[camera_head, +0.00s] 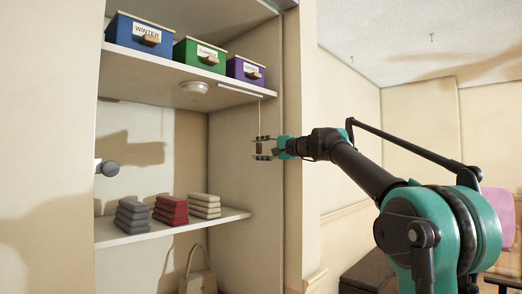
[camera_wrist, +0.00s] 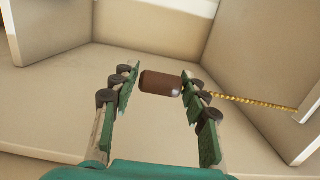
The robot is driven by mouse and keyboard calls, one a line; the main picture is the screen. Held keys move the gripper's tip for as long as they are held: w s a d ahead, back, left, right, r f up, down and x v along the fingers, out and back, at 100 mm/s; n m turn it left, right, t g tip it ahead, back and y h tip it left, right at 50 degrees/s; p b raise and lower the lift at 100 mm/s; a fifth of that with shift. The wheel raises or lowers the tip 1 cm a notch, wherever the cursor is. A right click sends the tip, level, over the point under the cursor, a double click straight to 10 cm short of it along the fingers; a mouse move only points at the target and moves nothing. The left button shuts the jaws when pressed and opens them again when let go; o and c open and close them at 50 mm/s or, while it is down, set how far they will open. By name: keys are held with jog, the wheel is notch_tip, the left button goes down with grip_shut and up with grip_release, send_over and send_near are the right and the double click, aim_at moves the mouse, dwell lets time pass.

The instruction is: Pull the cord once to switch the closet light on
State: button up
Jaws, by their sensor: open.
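The pull cord (camera_head: 260,118) hangs from the underside of the upper shelf near its right end. In the wrist view the cord (camera_wrist: 255,102) is a yellow beaded line running to the right. Its brown pull (camera_head: 259,148) hangs at the cord's lower end. My gripper (camera_head: 261,148) is open around the pull. In the wrist view the brown pull (camera_wrist: 160,83) lies between the fingertips of my gripper (camera_wrist: 160,82), closer to the right finger; whether it touches that finger I cannot tell. A round white lamp (camera_head: 195,87) is under the upper shelf; I cannot tell whether it is lit.
Blue, green and purple boxes (camera_head: 199,56) stand on the upper shelf (camera_head: 150,73). Grey, red and cream folded stacks (camera_head: 170,209) lie on the lower shelf (camera_head: 150,232). A bag (camera_head: 198,281) stands below. The closet's right wall edge (camera_head: 292,215) is close to my gripper.

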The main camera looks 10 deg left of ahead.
jog(key=shift+c, duration=0.4)
jog(key=c, duration=0.5)
